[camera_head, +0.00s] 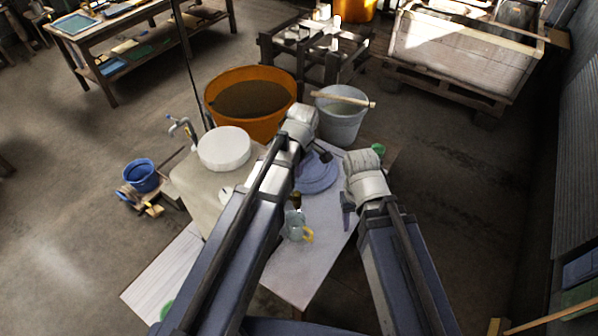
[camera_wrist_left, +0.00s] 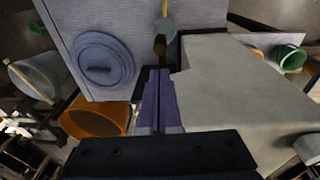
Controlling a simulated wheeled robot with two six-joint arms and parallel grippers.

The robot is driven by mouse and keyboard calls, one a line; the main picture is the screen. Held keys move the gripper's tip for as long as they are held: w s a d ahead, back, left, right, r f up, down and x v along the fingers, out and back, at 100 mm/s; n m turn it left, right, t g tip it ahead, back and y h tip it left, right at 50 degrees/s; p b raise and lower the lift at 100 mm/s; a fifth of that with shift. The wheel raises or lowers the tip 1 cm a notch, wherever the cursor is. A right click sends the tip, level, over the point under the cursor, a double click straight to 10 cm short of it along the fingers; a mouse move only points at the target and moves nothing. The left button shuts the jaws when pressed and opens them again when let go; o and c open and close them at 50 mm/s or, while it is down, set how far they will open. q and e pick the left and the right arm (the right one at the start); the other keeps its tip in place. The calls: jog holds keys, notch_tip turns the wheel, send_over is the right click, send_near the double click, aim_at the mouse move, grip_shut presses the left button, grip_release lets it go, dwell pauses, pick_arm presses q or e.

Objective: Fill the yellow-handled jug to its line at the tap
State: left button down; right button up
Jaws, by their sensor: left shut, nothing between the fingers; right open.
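The clear jug (camera_head: 295,226) with its yellow handle (camera_head: 309,236) stands on the pale table, close to my left forearm. It also shows at the top of the left wrist view (camera_wrist_left: 164,27); its fill line and contents cannot be made out. The tap (camera_head: 182,126) is at the left, beside a white round tub. My left gripper (camera_head: 322,156) is over the table beyond the jug; in the left wrist view its fingers (camera_wrist_left: 160,73) are shut and empty, apart from the jug. My right gripper (camera_head: 348,208) is open and empty, right of the jug.
A small brown item (camera_head: 296,201) stands just behind the jug. A blue round lid (camera_head: 316,180) lies on the table. An orange tub (camera_head: 262,125) and a grey bucket (camera_head: 340,128) with a stick are behind. A blue bucket (camera_head: 141,175) is at the left.

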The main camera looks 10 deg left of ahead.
aim_at(297, 197)
pick_arm(q)
jog(key=f+b, duration=0.3)
jog(key=f, duration=0.1)
jog(key=f+b, duration=0.3)
jog(key=b, duration=0.1)
jog(key=w+f+b, duration=0.1)
jog(key=f+b, duration=0.2)
jog(key=f, duration=0.1)
jog(key=shift+a+f+b, duration=0.35)
jog(key=shift+b, duration=0.05)
jog(key=shift+f, duration=0.1)
jog(key=shift+f+b, duration=0.75)
jog(key=shift+b, duration=0.1)
jog(key=shift+s+f+b, duration=0.15)
jog(key=shift+s+b, duration=0.05)
jog(key=shift+b, duration=0.15)
jog(key=shift+s+d, duration=0.1)
jog(key=shift+s, duration=0.1)
jog(key=shift+w, duration=0.15)
jog(key=shift+f, duration=0.1)
dwell(4.7)
